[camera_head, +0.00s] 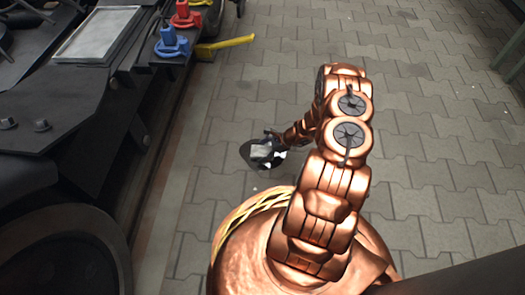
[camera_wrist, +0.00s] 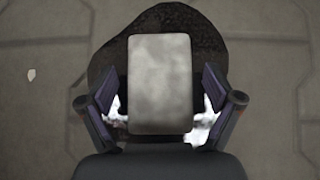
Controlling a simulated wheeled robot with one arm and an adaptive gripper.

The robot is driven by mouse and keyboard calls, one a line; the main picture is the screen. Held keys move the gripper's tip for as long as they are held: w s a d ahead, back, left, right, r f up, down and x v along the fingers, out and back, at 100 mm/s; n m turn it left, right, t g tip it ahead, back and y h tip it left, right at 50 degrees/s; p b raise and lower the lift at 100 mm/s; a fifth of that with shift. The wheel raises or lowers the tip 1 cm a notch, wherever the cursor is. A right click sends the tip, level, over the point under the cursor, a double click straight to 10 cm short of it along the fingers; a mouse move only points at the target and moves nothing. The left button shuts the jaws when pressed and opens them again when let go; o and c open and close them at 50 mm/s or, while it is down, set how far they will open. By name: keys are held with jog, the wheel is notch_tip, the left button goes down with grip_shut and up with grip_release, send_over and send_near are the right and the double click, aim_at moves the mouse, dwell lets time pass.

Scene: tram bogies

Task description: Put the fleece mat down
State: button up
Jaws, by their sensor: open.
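A pale grey rectangular pad, seemingly the fleece mat (camera_wrist: 160,80), lies in the middle of the wrist view over a dark rounded patch (camera_wrist: 108,60) on the paving. It shows small and pale in the head view (camera_head: 261,150). My gripper (camera_wrist: 160,88) is open, with one finger at each side of the mat and a narrow gap at both sides. Bright white areas show beside the mat's lower part. The mat's near edge is close to my gripper's palm. I cannot tell the exact height of the fingers above the ground.
A dark bogie frame (camera_head: 75,120) stands along the left, with a framed grey plate (camera_head: 97,37) on it. A blue piece (camera_head: 172,42), a red piece (camera_head: 185,15) and a yellow bar (camera_head: 225,44) are at its edge. Paving (camera_head: 430,130) to the right is clear.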

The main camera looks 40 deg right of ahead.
dwell(0.3)
jog(key=p+v, duration=0.5)
jog(key=v, duration=0.7)
notch_tip(320, 180, up, 14)
jog(key=n+g, duration=0.3)
jog(key=n, duration=0.3)
send_over(263, 156)
jog(key=s+a+r+n+g, duration=0.35)
jog(key=a+r+n, duration=0.35)
jog(key=a+r, duration=0.6)
jog(key=s+a+r+n+g+h, duration=0.25)
jog(key=s+a+r+n, duration=0.35)
jog(key=s+r, duration=0.45)
jog(key=s+r+n+h, duration=0.2)
jog(key=s+r+n, duration=0.1)
jog(key=s, duration=0.3)
jog(key=s+r+n+h, duration=0.2)
jog(key=s+n+h, duration=0.1)
jog(key=s, duration=0.4)
jog(key=shift+a+r+n, duration=0.4)
